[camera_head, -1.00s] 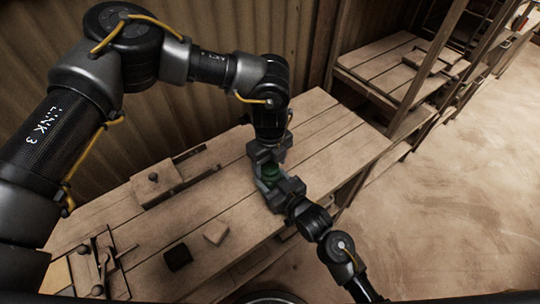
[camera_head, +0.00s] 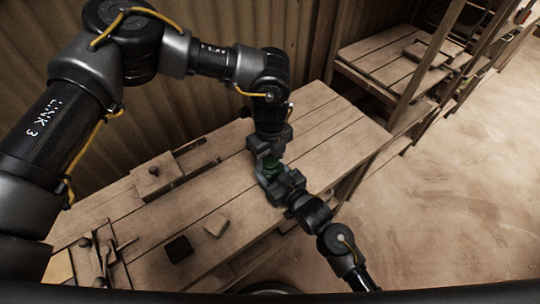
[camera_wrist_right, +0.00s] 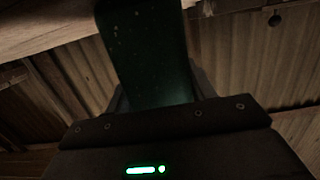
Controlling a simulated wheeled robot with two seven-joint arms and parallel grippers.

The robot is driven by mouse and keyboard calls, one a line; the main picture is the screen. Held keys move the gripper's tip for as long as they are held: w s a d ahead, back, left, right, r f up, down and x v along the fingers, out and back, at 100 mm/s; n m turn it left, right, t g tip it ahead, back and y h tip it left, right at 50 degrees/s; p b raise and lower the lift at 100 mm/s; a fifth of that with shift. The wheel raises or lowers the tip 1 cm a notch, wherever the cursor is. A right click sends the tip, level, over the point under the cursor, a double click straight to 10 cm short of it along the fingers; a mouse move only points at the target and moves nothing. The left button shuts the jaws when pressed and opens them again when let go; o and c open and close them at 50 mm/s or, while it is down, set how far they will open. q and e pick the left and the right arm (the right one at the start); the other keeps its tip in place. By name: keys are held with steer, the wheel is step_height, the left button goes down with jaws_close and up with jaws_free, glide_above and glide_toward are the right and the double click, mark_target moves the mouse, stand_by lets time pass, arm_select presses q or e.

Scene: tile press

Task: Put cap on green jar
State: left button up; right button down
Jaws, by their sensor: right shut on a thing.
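The green jar (camera_head: 271,164) is between my two grippers, over the right part of the workbench in the head view. My right gripper (camera_head: 273,177) reaches it from below in the picture and is shut on it. In the right wrist view the jar (camera_wrist_right: 145,50) fills the space between the fingers as a dark green shape. My left gripper (camera_head: 267,150) points down from above, right over the jar's top. Its fingers are dark and small, so I cannot tell whether it is open or shut. I cannot make out the cap.
The wooden workbench (camera_head: 320,125) has clear planks to the right of my grippers. A wooden block with a knob (camera_head: 153,172), a dark square piece (camera_head: 178,249) and a small wooden block (camera_head: 216,223) lie to the left. A shelf (camera_head: 385,50) stands behind on the right.

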arm_select(q)
steer(key=shift+o, duration=1.3)
steer(key=shift+r, duration=0.15)
step_height(320, 180, up, 12)
arm_select(e)
steer(key=shift+c, duration=2.2)
jaws_free()
